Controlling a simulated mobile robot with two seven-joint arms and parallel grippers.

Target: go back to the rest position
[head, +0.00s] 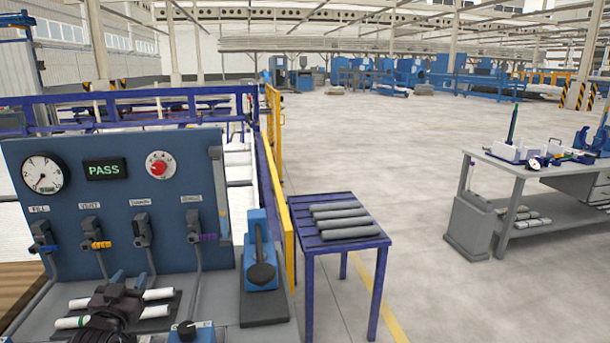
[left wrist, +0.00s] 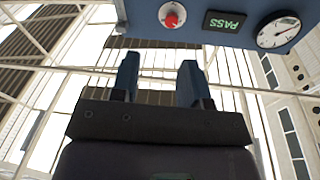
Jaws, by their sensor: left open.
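My left gripper (head: 120,290) is a dark shape at the lower left of the head view, in front of the test bench and over white pipes (head: 72,322) lying there. In the left wrist view its two blue-grey fingers (left wrist: 158,80) stand apart with nothing between them. Behind them are the roof beams and the panel, upside down. My right gripper is in neither view.
The blue test panel (head: 120,190) carries a gauge (head: 42,173), a PASS display (head: 105,169), a red knob (head: 160,165) and several valves. A purple table (head: 310,242) holds several grey pipes (head: 340,220). A grey workbench (head: 520,170) stands right; open floor lies between.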

